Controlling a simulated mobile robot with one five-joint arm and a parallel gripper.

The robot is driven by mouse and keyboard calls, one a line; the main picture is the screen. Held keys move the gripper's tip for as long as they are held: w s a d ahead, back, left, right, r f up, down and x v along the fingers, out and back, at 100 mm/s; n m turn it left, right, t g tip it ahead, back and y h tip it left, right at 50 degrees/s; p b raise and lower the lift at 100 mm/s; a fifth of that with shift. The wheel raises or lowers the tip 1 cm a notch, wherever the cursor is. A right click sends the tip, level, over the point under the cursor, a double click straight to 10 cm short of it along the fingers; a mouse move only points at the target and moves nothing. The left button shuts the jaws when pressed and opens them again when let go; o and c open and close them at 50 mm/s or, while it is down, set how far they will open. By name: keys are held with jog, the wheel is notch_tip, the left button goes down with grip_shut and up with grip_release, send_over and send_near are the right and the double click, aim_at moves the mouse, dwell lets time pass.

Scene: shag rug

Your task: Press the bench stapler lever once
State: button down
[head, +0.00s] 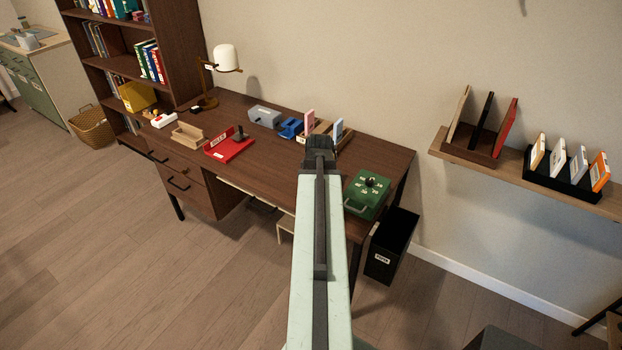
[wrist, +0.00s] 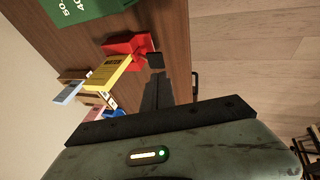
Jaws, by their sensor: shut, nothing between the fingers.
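My gripper (head: 319,148) is shut and empty above the desk (head: 280,165). It also shows in the wrist view (wrist: 155,78), its dark fingers pointing toward a red item (wrist: 124,46) on the desk. This red item is probably the bench stapler, but its lever is not clear. A yellow item with dark print (wrist: 108,72) overlaps it in the picture. In the head view my gripper and arm hide that part of the desk. I cannot tell whether the fingertips touch anything.
A green box with a dial and handle (head: 367,193) stands right of my arm. Left of my gripper are a blue item (head: 290,127), a grey item (head: 264,115), a red tray (head: 228,147) and a lamp (head: 226,58). A black bin (head: 391,246) stands below the desk's right end.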

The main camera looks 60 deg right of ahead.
jog(key=p+v, duration=0.4)
jog(key=v, duration=0.2)
jog(key=shift+d+r, duration=0.3)
jog(key=shift+s, duration=0.1)
